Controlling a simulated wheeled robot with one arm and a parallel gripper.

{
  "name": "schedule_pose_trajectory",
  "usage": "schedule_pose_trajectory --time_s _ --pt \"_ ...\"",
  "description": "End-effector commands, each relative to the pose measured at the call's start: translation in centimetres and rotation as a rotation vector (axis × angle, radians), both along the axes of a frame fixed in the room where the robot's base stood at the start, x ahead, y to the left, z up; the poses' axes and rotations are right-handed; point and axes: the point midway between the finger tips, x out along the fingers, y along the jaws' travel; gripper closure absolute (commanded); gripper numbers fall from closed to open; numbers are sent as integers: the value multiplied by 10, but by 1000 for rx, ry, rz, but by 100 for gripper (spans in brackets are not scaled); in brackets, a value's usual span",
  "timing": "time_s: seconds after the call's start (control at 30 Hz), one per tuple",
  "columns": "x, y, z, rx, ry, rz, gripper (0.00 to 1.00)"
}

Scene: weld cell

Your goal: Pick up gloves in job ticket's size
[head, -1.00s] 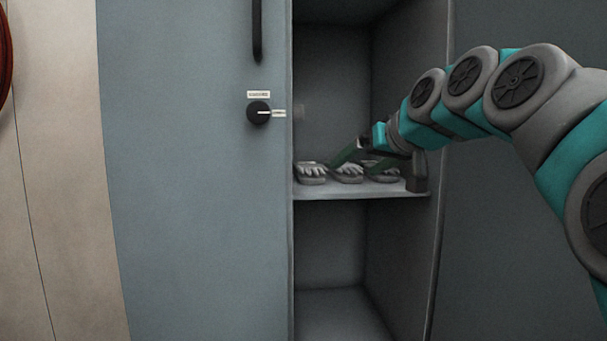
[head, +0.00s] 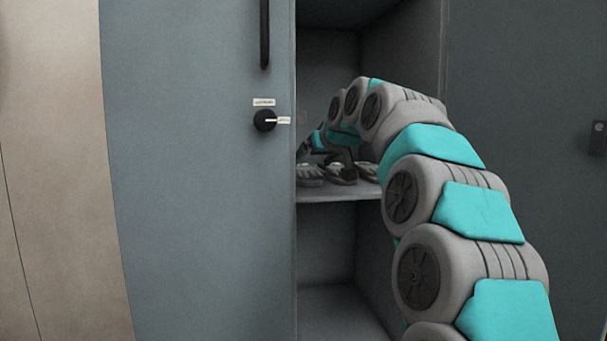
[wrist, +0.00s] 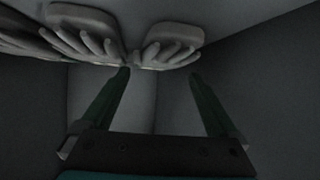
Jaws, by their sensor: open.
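Several grey gloves lie in a row on a shelf in the open locker. In the head view the left glove (head: 309,173) and the middle glove (head: 341,173) show, and the right glove (head: 368,171) is partly behind my arm. In the wrist view a pair of pale gloves lies near the top edge, one glove (wrist: 85,35) at left and one (wrist: 168,45) at right of centre. My gripper (wrist: 160,75) is open and empty, its two green fingers just short of the gloves. No size marking is readable, and no job ticket shows.
The locker shelf (head: 325,196) carries the gloves, with an empty compartment below it. The grey locker door (head: 200,180) with a black knob (head: 264,120) and a small label stands at left. The locker's right wall is close to my arm.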

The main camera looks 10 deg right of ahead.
Motion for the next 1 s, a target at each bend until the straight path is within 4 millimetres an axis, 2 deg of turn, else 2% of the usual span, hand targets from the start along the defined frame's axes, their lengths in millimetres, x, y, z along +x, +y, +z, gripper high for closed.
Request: schedule_pose_trajectory --time_s 0.33,0.63,1.0 --pt "38 5 -16 0 0 1 5" --pt "43 6 -19 0 0 1 6" --pt "42 6 -19 0 1 1 48"
